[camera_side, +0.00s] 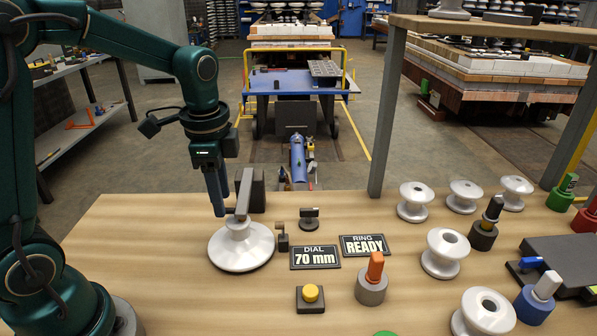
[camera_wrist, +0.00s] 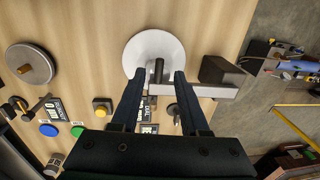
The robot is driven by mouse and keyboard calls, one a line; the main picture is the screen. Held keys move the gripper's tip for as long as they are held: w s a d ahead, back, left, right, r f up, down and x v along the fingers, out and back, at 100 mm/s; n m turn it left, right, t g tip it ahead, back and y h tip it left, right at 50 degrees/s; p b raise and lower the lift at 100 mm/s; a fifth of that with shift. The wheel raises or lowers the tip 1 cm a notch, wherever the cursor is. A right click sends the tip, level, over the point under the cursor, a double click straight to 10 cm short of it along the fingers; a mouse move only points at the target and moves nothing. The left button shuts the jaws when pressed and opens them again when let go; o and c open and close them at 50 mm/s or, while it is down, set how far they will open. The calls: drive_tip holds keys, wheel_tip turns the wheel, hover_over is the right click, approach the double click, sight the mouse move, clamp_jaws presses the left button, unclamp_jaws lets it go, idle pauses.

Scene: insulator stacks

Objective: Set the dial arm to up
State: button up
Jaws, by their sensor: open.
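A pale grey bar (camera_side: 244,193), which looks like the dial arm, is mounted over a round white disc (camera_side: 241,250). In the side view it points from the disc's hub toward the table's back edge. In the wrist view the bar (camera_wrist: 208,91) runs right from the hub, passing by the right finger. A dark upright post (camera_wrist: 158,72) shows between my fingers there. My gripper (camera_side: 220,206) is open, fingers pointing down, just left of the bar in the side view. It also shows in the wrist view (camera_wrist: 159,75). I cannot tell whether a finger touches the bar.
A dark block (camera_side: 257,190) stands right beside the bar's far end. Plates reading DIAL 70 mm (camera_side: 315,257) and RING READY (camera_side: 363,245), a small lever (camera_side: 309,218) and a yellow button (camera_side: 311,293) lie to the right. White insulators (camera_side: 447,252) stand farther right.

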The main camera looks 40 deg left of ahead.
drive_tip(key=shift+s+d+f+t+y, duration=0.2)
drive_tip(key=shift+f+t+y, duration=0.2)
drive_tip(key=shift+f+t, duration=0.15)
drive_tip(key=w+a+v, duration=0.1)
drive_tip(key=v, duration=0.5)
drive_tip(key=s+d+n+t, duration=0.2)
drive_tip(key=s+d+n, duration=0.1)
drive_tip(key=s+n, duration=0.1)
drive_tip(key=s+d+n+t+h, duration=0.1)
drive_tip(key=s+d+n+t, duration=0.1)
drive_tip(key=s, duration=0.4)
drive_tip(key=shift+s+d+n+h, duration=0.35)
drive_tip(key=shift+d+n, duration=0.4)
drive_tip(key=shift+n, duration=0.35)
drive_tip(key=shift+r+n, duration=0.1)
drive_tip(key=shift+n, duration=0.3)
